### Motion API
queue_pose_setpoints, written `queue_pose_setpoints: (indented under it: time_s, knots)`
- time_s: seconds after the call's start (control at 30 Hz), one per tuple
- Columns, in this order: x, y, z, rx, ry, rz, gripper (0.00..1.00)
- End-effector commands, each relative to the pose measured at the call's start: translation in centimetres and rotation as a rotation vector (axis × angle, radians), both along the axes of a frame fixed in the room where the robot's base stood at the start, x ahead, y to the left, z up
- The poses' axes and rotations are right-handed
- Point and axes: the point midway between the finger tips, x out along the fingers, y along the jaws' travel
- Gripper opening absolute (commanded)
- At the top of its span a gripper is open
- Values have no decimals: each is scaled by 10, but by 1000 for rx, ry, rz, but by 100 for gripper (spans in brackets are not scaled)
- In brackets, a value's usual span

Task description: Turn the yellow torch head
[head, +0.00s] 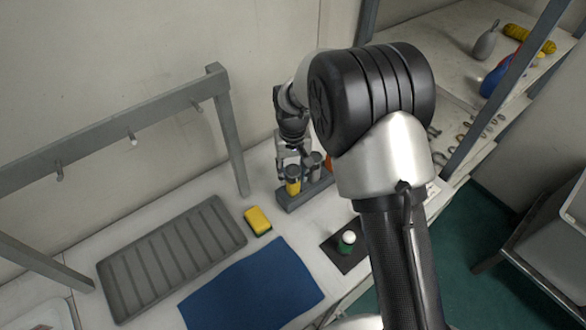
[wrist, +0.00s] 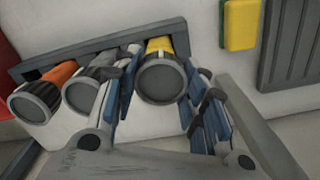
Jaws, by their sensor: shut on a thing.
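The yellow torch (head: 292,186) stands in a grey rack (head: 308,196) at the back of the bench. In the wrist view the yellow torch (wrist: 159,46) shows its dark grey round head (wrist: 161,80) towards the camera. My gripper (wrist: 160,88) is shut on the torch head, with one blue-padded finger on each side of it. In the head view my gripper (head: 291,160) comes down on the torch from above, and my arm hides part of the rack.
A grey torch (wrist: 85,92) and an orange torch (wrist: 45,90) stand close beside it in the rack. A yellow-green sponge (head: 258,221), a ribbed grey tray (head: 172,258) and a blue mat (head: 252,285) lie on the bench. A grey hook rail (head: 110,135) stands at left.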

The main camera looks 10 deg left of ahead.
Motion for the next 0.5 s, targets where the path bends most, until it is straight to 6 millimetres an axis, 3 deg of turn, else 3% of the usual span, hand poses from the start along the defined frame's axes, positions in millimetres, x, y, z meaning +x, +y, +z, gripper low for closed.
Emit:
queue_pose_setpoints:
  time_s: [0.5]
  knots:
    - [0, 0, 0, 0, 0, 133, 15]
